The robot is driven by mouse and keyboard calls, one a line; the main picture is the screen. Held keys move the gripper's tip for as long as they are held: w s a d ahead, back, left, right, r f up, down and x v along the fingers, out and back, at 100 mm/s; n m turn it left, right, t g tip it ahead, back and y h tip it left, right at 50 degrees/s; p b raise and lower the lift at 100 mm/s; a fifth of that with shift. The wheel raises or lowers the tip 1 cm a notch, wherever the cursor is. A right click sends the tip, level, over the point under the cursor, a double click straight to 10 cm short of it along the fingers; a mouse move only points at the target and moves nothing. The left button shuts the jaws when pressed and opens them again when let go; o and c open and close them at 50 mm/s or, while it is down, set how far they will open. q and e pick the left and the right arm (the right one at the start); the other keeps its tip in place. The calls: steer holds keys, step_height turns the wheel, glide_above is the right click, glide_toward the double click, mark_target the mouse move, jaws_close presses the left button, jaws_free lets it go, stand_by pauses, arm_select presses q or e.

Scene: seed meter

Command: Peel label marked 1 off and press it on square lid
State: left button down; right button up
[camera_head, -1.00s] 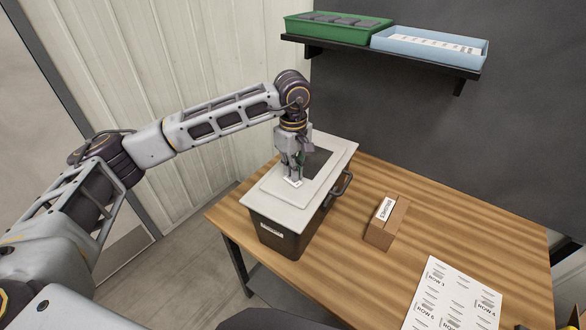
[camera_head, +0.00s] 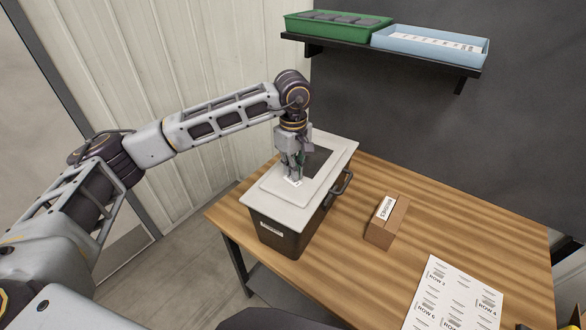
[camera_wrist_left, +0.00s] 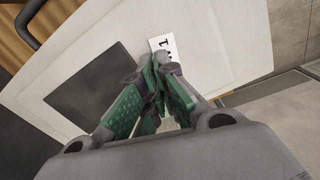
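The square lid (camera_head: 278,202) is a pale grey cover with a raised panel and a dark rectangle (camera_wrist_left: 92,88), on a dark box (camera_head: 280,238). A small white label marked 1 (camera_wrist_left: 164,46) lies on the lid beside the dark rectangle; in the head view it shows as a small white patch (camera_head: 296,183) under the fingers. My left gripper (camera_head: 292,177) points down at the label, its green-padded fingertips (camera_wrist_left: 154,66) together over the label's near edge. The fingers hide part of the label, so I cannot tell if they grip it. My right gripper is out of view.
A brown block (camera_head: 388,225) with a white label stands right of the box. A printed sheet with row labels (camera_head: 455,297) lies at the table's front right. A black handle (camera_head: 341,186) juts from the box. A shelf above holds green (camera_head: 300,29) and blue (camera_head: 425,56) trays.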

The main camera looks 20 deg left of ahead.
arm_select(q)
steer(key=c, duration=1.6)
jaws_free()
steer(key=shift+o, duration=0.2)
steer(key=shift+r+p, duration=1.25)
steer(key=shift+r, duration=2.25)
